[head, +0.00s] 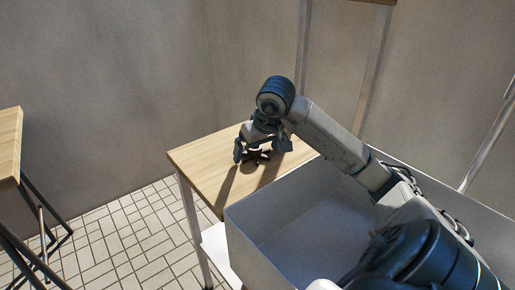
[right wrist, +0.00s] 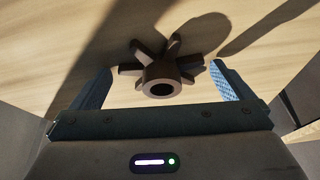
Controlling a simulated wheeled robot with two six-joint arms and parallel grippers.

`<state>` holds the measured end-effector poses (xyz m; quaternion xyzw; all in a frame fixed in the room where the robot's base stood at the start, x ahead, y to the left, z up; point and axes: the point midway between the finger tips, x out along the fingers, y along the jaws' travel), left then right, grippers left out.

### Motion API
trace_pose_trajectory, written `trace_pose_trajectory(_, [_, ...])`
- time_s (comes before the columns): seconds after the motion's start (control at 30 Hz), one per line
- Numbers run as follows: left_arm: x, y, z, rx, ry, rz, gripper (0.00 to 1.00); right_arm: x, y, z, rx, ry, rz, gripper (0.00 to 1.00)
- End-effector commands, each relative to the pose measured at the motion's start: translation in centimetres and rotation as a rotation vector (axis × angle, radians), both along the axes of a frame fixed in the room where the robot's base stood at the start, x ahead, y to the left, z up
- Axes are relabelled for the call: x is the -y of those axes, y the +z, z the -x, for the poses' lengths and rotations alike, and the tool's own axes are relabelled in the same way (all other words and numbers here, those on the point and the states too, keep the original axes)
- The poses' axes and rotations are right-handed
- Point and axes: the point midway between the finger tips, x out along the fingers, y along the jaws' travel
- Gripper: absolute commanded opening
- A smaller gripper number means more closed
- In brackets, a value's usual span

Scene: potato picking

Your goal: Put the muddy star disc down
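The muddy star disc (right wrist: 161,73) is dark brown, with a round hub and several stubby arms. In the head view the star disc (head: 257,157) shows as a small dark shape at the wooden table top, partly hidden by my right gripper (head: 262,150). In the right wrist view the blue fingers of my right gripper (right wrist: 158,88) are spread on either side of the disc, with a gap at each side. The disc appears to rest on the wood, though its underside is hidden. My left gripper is not in view.
The wooden table (head: 205,159) has bare wood around the disc. A large grey open bin (head: 245,232) stands in front of it, beneath my right arm; its visible inside looks empty. Another table (head: 9,145) stands at the far left. A wall is behind.

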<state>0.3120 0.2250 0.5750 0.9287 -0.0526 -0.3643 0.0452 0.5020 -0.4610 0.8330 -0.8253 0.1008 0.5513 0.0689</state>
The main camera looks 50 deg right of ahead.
Motion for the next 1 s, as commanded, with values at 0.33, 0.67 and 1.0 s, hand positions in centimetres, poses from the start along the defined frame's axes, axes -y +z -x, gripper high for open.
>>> trace_pose_trajectory(0.33, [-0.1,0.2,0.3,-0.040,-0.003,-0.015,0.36,0.0,1.3,0.2,0.004,0.001,0.002,1.00])
trace_pose_trajectory(0.67, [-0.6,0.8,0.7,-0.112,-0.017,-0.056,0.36,-0.7,8.2,2.9,0.006,0.001,0.003,1.00])
trace_pose_trajectory(1.0, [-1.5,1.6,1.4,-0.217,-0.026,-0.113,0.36,-1.1,11.4,4.4,0.001,0.000,0.000,1.00])
